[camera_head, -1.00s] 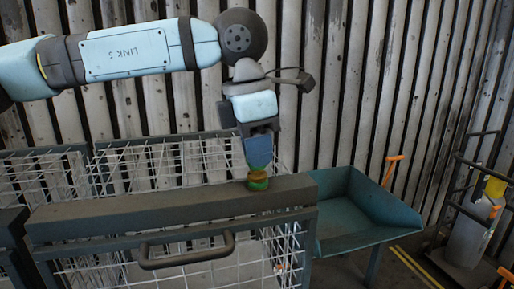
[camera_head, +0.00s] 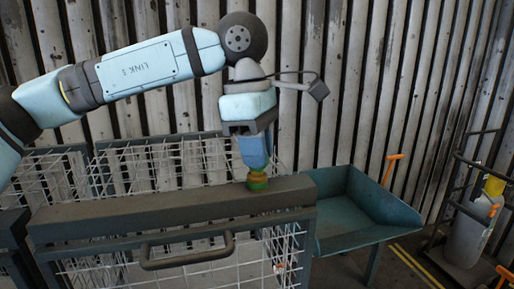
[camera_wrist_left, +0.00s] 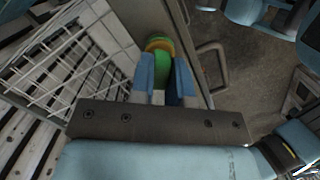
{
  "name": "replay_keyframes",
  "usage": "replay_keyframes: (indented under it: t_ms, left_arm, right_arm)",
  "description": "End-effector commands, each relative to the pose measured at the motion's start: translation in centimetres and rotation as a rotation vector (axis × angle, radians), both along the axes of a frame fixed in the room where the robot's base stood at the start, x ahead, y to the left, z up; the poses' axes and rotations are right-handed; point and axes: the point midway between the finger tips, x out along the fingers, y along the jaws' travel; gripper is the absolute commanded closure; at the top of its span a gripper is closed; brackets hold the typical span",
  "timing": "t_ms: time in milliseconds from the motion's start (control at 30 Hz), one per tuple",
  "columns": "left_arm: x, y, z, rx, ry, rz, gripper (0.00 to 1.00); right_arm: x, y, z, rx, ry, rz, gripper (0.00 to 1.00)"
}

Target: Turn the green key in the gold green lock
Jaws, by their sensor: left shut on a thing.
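The gold and green lock (camera_head: 257,184) sits on top of the grey beam (camera_head: 150,213) of the wire cage, near its right end. My left gripper (camera_head: 256,166) points down over the lock, its blue fingers close above it. In the left wrist view, the green key (camera_wrist_left: 161,74) stands between the two blue fingers of the left gripper (camera_wrist_left: 163,72), and the gold lock ring (camera_wrist_left: 160,44) shows just beyond it. The left gripper is shut on the green key. In the head view the fingers hide most of the key. My right gripper is not seen.
The wire cage (camera_head: 190,262) has a dark handle (camera_head: 187,254) on its front. A teal tray table (camera_head: 392,218) stands right of the cage. A trolley (camera_head: 468,230) stands at the far right. A corrugated wall closes the back.

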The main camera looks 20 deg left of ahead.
Motion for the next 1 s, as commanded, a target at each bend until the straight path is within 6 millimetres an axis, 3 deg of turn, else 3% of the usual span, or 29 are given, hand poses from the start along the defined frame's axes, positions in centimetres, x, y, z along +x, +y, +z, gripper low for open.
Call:
replay_keyframes:
  t_ms: [167, 467, 800, 1000]
  left_arm:
    - [0.03, -0.01, 0.01, 0.000, 0.002, -0.168, 1.00]
    - [0.02, -0.01, 0.02, 0.000, -0.001, -0.197, 1.00]
    - [0.03, -0.07, -0.03, -0.001, 0.002, -0.579, 1.00]
    - [0.01, -0.04, 0.04, 0.001, 0.000, -0.603, 1.00]
  right_arm:
    - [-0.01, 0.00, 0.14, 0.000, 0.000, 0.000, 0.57]
    - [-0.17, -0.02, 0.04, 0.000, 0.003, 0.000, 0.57]
    - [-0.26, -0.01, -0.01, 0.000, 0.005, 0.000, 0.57]
    - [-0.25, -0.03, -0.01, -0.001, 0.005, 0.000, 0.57]
